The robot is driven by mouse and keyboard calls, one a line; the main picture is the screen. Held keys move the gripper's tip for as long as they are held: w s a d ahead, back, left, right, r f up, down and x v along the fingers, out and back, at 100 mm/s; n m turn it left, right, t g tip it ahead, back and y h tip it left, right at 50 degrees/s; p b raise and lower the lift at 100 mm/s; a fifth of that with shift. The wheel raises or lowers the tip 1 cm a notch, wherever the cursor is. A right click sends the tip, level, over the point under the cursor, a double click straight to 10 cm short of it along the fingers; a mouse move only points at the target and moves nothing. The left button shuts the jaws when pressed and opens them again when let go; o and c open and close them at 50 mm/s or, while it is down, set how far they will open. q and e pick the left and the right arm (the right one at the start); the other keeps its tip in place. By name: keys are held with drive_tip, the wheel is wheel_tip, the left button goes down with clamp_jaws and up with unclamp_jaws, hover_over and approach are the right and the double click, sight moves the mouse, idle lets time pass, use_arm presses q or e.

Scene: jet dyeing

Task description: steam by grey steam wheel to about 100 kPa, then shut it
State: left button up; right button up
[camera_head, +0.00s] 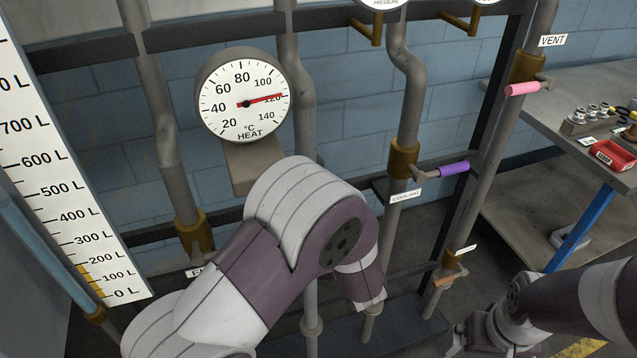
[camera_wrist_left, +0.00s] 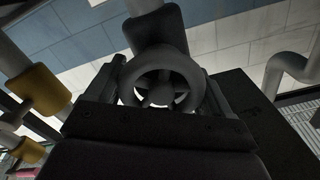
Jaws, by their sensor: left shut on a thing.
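The grey steam wheel (camera_wrist_left: 131,78) shows in the left wrist view, a ring with spokes on a grey stem. My left gripper (camera_wrist_left: 162,92) is shut on it, with dark fingers on both sides of the ring. In the head view my left arm hides the wheel and that gripper. The pressure gauge (camera_head: 383,3) is cut off at the top edge, so its needle and reading are hidden. The heat dial (camera_head: 245,97) has its red needle close to 120 °C.
A purple cooling handle (camera_head: 454,169), a pink vent handle (camera_head: 522,88) and an orange handle (camera_head: 446,281) stick out from pipes on the right. A level scale (camera_head: 75,190) stands at the left. A bench (camera_head: 541,123) at the right holds a red tray (camera_head: 614,155).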

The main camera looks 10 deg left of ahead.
use_arm(q)
drive_tip(key=shift+m+p, duration=1)
drive_tip(key=shift+p, duration=0.05)
use_arm(e)
drive_tip(key=shift+r, duration=1.45)
use_arm(q)
drive_tip(key=o, duration=0.9)
drive_tip(key=shift+d, duration=0.15)
drive_tip(key=b+v, duration=0.1)
drive_tip(key=v, duration=1.1)
drive_tip(key=shift+s+d, duration=0.1)
drive_tip(key=shift+s, duration=0.15)
use_arm(e)
drive_tip(key=shift+f, duration=0.65)
